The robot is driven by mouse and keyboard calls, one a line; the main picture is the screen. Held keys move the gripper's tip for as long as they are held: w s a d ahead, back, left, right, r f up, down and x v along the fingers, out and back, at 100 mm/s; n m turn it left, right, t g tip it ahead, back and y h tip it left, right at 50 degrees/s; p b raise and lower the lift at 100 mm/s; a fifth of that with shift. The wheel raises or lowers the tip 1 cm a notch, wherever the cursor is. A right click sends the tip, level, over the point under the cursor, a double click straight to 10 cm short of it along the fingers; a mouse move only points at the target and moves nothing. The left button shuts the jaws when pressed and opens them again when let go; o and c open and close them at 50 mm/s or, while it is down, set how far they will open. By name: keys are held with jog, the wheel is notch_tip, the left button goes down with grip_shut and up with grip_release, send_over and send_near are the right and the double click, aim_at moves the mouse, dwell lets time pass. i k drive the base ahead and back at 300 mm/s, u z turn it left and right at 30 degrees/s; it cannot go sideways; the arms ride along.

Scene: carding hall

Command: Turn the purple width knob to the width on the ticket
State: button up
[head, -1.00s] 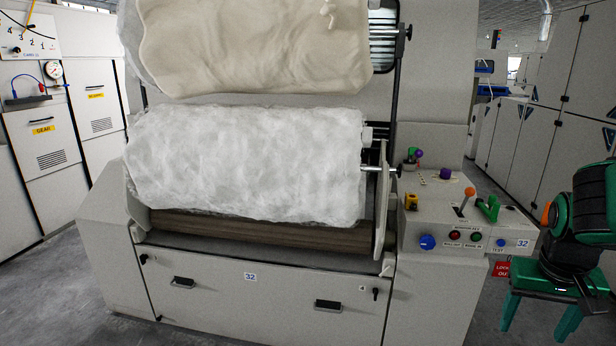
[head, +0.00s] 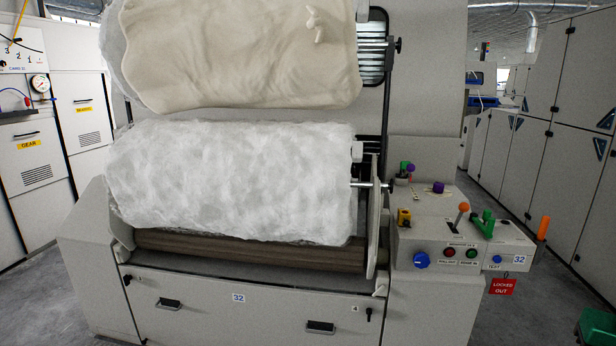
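The purple width knob (head: 438,187) stands on the sloped top of the control panel (head: 425,210), to the right of the white fibre roll. It is small here and its pointer and scale cannot be read. Another purple round part (head: 410,168) sits farther back beside a green one. No ticket with a readable width shows. My gripper is out of the head view, so its state and place are hidden.
The panel also bears a yellow block (head: 404,217), an orange-tipped lever (head: 463,207), a green handle (head: 484,223) and a blue knob (head: 421,261). A red locked-out tag (head: 503,286) hangs at its right. The fibre roll (head: 235,180) fills the middle. Grey floor lies right.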

aim_at(438, 187)
jog(key=z, duration=2)
jog(key=i, duration=2.05)
jog(key=u, duration=3.3)
